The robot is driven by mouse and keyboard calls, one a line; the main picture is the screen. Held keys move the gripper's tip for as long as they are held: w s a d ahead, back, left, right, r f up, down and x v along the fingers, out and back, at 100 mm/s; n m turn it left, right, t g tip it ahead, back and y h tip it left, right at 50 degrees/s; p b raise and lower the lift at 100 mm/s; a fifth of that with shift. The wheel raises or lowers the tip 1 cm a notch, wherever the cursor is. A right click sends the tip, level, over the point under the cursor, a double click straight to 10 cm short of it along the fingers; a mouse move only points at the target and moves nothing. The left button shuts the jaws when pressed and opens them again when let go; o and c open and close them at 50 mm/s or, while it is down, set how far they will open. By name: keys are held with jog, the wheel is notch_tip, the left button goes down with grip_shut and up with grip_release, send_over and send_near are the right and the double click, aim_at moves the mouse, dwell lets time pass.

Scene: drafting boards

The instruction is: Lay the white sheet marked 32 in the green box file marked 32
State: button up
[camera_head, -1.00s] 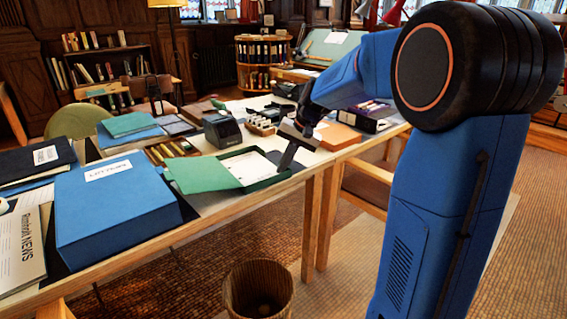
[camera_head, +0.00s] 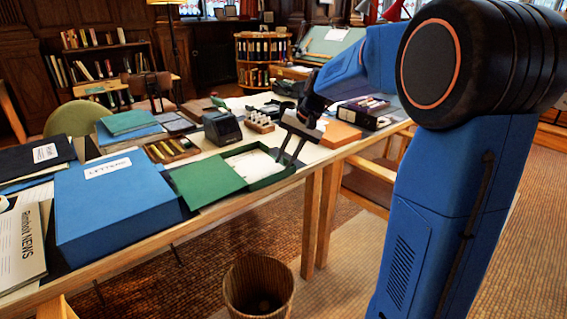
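The green box file (camera_head: 213,184) lies open on the table near its front edge, with its lid folded out to the left. A white sheet (camera_head: 252,165) lies in its tray; no number can be read on sheet or box from here. My gripper (camera_head: 288,161) points down at the right end of the tray. Its two dark fingers show apart with nothing visible between them, so it looks open. Whether the fingertips touch the sheet or the tray wall cannot be told.
A large blue box (camera_head: 115,207) stands left of the green file. A dark desk device (camera_head: 222,130) and a rack of small bottles (camera_head: 260,122) stand behind it. An orange-brown box (camera_head: 340,134) is to the right. A wicker bin (camera_head: 258,287) stands on the floor in front.

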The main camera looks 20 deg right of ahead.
jog(key=v, duration=1.5)
jog(key=shift+r, duration=0.25)
jog(key=shift+s, duration=0.1)
